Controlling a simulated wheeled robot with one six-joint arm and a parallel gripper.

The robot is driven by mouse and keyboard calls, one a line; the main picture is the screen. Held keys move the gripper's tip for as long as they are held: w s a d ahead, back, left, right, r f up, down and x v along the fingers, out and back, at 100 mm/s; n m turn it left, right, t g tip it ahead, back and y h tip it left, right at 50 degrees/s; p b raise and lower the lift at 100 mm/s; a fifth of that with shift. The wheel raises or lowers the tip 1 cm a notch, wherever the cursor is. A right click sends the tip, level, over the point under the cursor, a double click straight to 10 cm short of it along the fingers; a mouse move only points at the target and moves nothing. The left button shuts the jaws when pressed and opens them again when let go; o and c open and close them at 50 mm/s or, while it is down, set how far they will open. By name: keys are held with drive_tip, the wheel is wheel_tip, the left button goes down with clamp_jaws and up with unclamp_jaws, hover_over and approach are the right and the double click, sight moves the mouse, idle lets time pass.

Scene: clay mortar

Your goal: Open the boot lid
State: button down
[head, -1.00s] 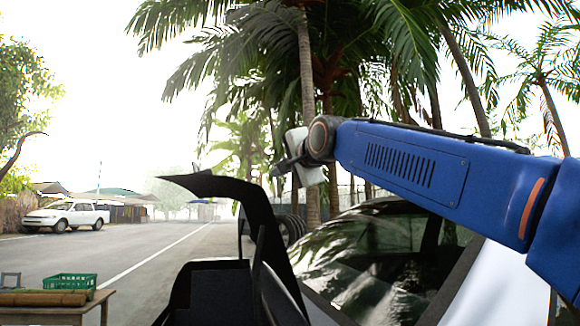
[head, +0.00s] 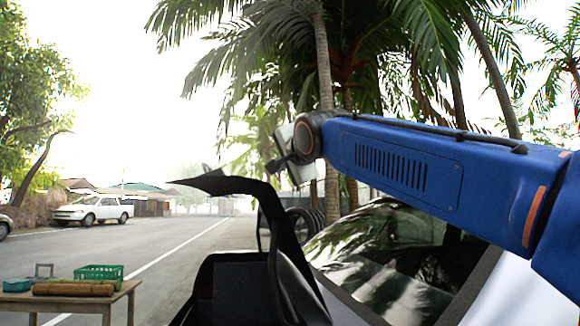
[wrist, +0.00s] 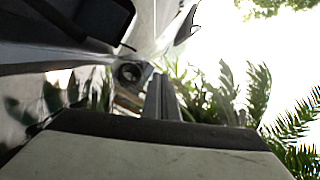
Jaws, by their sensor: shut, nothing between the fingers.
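A dark car part that looks like the boot lid (head: 252,189) stands raised and nearly edge-on, left of the middle of the head view. Its beak-like edge points left, above a dark boot opening (head: 230,285). My gripper (head: 276,164) is at the end of the blue arm, just above and behind the raised part in the picture. It is shut and empty, and its fingers are small and partly hidden by the wrist. I cannot tell whether it touches the lid. In the wrist view, pale and dark panels fill the upper left.
The car's dark glass (head: 385,265) lies below my arm. A wooden table (head: 105,300) with a green crate (head: 100,272) stands at the lower left. A white pickup (head: 93,209) is parked far left. The road (head: 180,250) between is open. Palm trunks rise behind.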

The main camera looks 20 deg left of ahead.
sight(264, 171)
drive_tip(key=s+a, duration=0.1)
drive_tip(key=a+f, duration=0.1)
drive_tip(key=a, duration=0.1)
drive_tip(key=shift+s+n, duration=0.35)
drive_tip(key=shift+n, duration=0.05)
drive_tip(key=d, duration=0.1)
drive_tip(key=w+d+r, duration=0.1)
drive_tip(key=d+r, duration=0.1)
drive_tip(key=shift+w+d, duration=0.15)
drive_tip(key=shift+w, duration=0.25)
drive_tip(key=v, duration=1)
